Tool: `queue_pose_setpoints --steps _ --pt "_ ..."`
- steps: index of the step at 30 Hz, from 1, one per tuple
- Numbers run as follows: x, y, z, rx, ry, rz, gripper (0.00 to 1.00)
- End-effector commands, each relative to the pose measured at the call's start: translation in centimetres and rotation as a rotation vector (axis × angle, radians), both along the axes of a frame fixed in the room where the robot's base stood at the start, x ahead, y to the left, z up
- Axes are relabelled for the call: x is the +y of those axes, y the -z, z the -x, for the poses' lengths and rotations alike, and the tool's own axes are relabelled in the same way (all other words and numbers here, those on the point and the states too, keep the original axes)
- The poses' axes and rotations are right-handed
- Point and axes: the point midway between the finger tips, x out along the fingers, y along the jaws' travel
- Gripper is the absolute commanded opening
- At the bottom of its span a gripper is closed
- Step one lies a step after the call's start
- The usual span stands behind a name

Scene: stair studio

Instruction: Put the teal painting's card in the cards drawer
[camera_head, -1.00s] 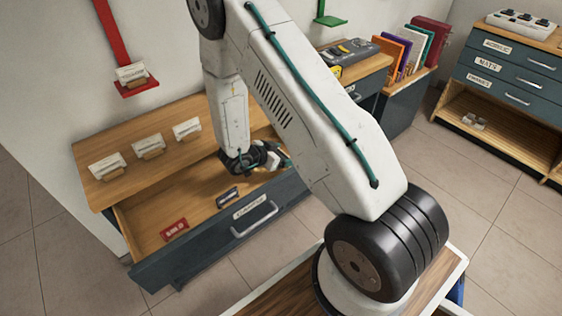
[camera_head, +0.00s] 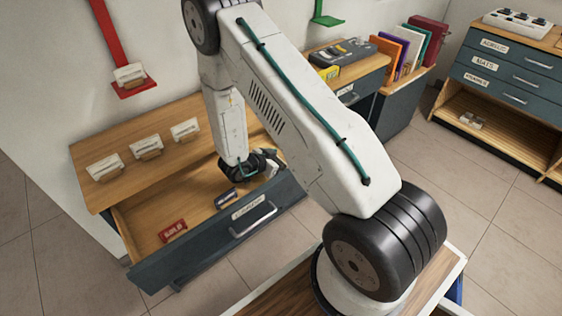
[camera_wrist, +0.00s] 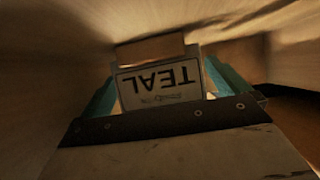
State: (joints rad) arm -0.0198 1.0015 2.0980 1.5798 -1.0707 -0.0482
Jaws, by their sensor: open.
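The cards drawer (camera_head: 190,250) is pulled open below a wooden top at the left. My gripper (camera_head: 258,165) reaches down into its right end, and the arm and drawer front partly hide it in the head view. In the wrist view, the white card marked TEAL (camera_wrist: 160,88) appears upside down between the teal fingers of my gripper (camera_wrist: 160,75). The fingers are open around it, with a small wooden block (camera_wrist: 150,50) against the card. I cannot tell whether the card rests on the drawer floor.
A red SOLD sign (camera_head: 173,231) and a dark tag (camera_head: 226,198) lie in the drawer. Several card holders, one of them at the left (camera_head: 106,168), stand on the top. A red wall shelf (camera_head: 134,88) holds another card.

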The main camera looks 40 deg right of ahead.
Motion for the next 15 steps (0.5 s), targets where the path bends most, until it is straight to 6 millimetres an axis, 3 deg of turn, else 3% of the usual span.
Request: queue_pose_setpoints --steps 5,15 --pt "2.2 -1.3 -0.1 -0.003 -0.004 0.0 1.0" --pt "8.4 -4.7 0.2 -0.003 -0.004 -0.001 1.0"
